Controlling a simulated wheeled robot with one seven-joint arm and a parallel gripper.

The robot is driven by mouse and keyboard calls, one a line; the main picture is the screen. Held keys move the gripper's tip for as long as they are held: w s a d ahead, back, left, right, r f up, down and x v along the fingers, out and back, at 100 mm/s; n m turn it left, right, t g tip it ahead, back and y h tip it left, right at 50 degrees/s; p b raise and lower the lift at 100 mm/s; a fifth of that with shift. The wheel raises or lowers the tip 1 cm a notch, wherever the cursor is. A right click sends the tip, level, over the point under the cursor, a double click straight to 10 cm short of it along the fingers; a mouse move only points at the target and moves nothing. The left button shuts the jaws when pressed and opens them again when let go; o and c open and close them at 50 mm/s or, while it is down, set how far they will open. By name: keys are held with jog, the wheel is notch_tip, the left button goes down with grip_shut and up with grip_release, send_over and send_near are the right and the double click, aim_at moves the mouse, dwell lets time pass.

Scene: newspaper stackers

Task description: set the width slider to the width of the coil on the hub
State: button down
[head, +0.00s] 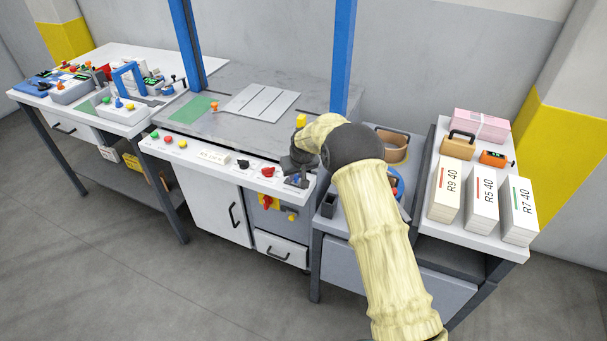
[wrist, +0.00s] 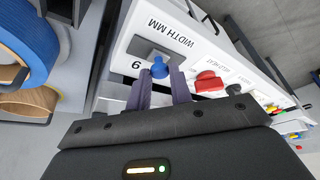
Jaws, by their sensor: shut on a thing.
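My gripper (wrist: 160,84) is shut on the blue knob (wrist: 159,68) of the width slider, with a dark finger on each side of it. The slider plate (wrist: 150,50) is grey and lies beside the "WIDTH MM" label (wrist: 170,34) on the white panel. A single digit (wrist: 136,65) shows beside it; I cannot tell whether it is 6 or 9. In the head view my gripper (head: 298,180) is at the panel's right end. A blue coil (wrist: 32,42) and a tan coil (wrist: 32,103) show at the wrist view's left edge. The hub is not clearly visible.
Labelled paper blocks (head: 482,198) stand on the far-right table.

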jog(key=shift+w+a, duration=0.3)
jog(key=shift+a, duration=0.45)
jog(key=shift+w+a+r, duration=0.15)
jog(key=shift+w+a, duration=0.05)
jog(key=shift+a, duration=0.1)
jog(key=c, duration=1.6)
grip_release()
jog(key=shift+s+a, duration=0.15)
jog(key=shift+a, duration=0.2)
jog(key=o, duration=0.3)
jog(key=shift+o, duration=0.2)
jog(key=shift+d, duration=0.5)
jog(key=shift+s+a+r, duration=0.15)
jog(key=shift+s+r, duration=0.05)
jog(key=shift+r, duration=0.15)
jog(key=b+v, duration=0.1)
jog(key=v, duration=1.5)
jog(key=shift+d, duration=0.35)
jog(key=shift+w+r, duration=0.1)
jog(key=shift+w, duration=0.05)
